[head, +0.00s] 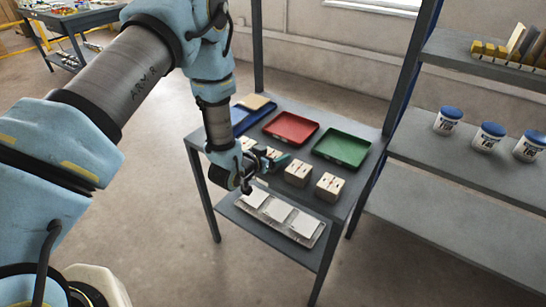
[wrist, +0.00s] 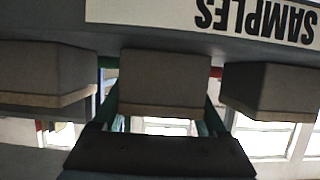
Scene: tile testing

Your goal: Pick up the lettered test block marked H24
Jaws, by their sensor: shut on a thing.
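My gripper (head: 268,160) is at the row of test blocks on the table. In the wrist view, which is upside down, its two teal fingers (wrist: 161,108) stand on either side of the middle block (wrist: 165,78) and are shut on it. This block seems level with its neighbours; I cannot tell whether it is clear of the table. In the head view my gripper mostly hides it. Other pale blocks show to the left (head: 247,143) and to the right, one close (head: 297,173) and one farther (head: 329,187). I cannot read H24 on any block.
Behind the blocks lie a red tray (head: 291,128), a green tray (head: 341,148) and a blue tray (head: 240,117). A lower shelf holds a tray of white tiles (head: 279,213). A rack with white tubs (head: 488,137) stands right. A SAMPLES label (wrist: 255,20) is on the table edge.

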